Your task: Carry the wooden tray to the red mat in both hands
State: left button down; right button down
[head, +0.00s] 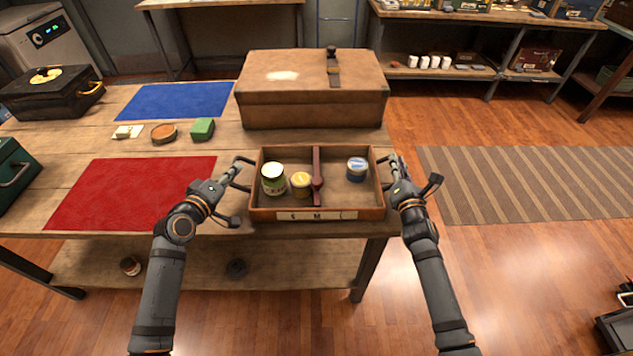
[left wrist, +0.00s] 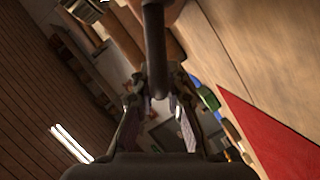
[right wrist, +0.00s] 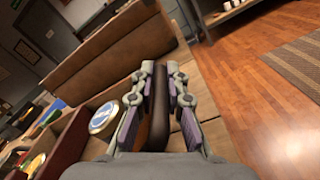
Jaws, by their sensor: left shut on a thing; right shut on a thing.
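The wooden tray (head: 338,196) is at the right part of the table, in front of a big brown case. It holds a green-and-white can (head: 273,179), a yellow-lidded tin (head: 301,186) and a blue tin (head: 357,169), with a reddish divider bar across its middle. My left gripper (head: 240,172) is shut on the tray's left handle, a dark bar in the left wrist view (left wrist: 155,50). My right gripper (head: 391,173) is shut on the right handle, also in the right wrist view (right wrist: 160,125). The tray looks level; I cannot tell whether it touches the table. The red mat (head: 135,193) lies bare to the left.
The brown case (head: 312,88) stands behind the tray. A blue mat (head: 180,101), a green block (head: 203,129), a round brown dish (head: 164,133) and a small pale item (head: 128,131) lie behind the red mat. A green box (head: 12,175) stands at the far left.

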dwell(0.3)
